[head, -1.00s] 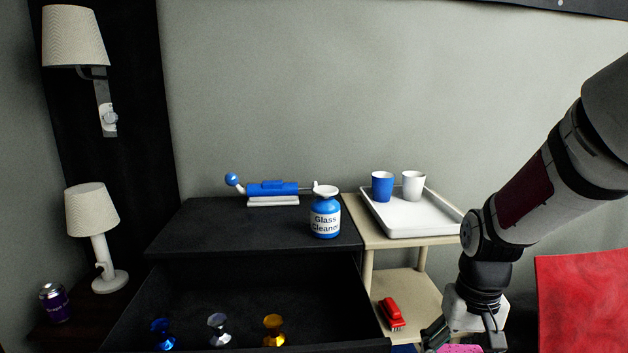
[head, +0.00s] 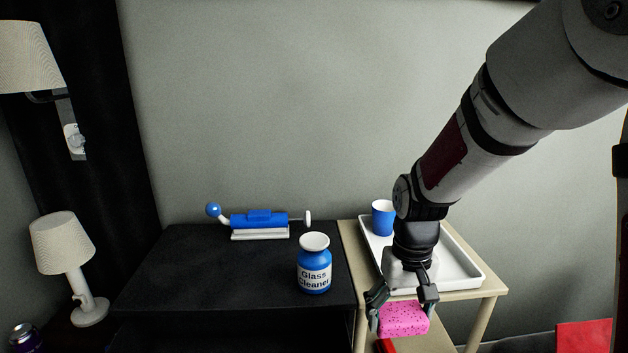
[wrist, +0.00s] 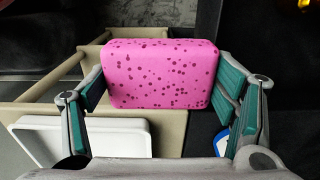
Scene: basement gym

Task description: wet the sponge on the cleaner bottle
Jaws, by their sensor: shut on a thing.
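The pink sponge (head: 404,318) with darker spots is held between the fingers of my gripper (head: 402,300), in front of the shelf at the right. In the wrist view the sponge (wrist: 160,74) fills the space between the two green-padded fingers of my gripper (wrist: 160,88). The blue cleaner bottle (head: 314,270), labelled "Glass Cleaner" and with a wide white top, stands upright on the black cabinet. It is left of the sponge and apart from it. A blue and white edge low at the right of the wrist view may be the bottle.
The black cabinet top (head: 190,275) also bears a blue device (head: 260,220) behind the bottle. The light wooden shelf (head: 488,289) holds a white tray (head: 462,272) with a blue cup (head: 382,218). A red object (head: 385,346) lies lower down. A lamp (head: 62,243) stands left.

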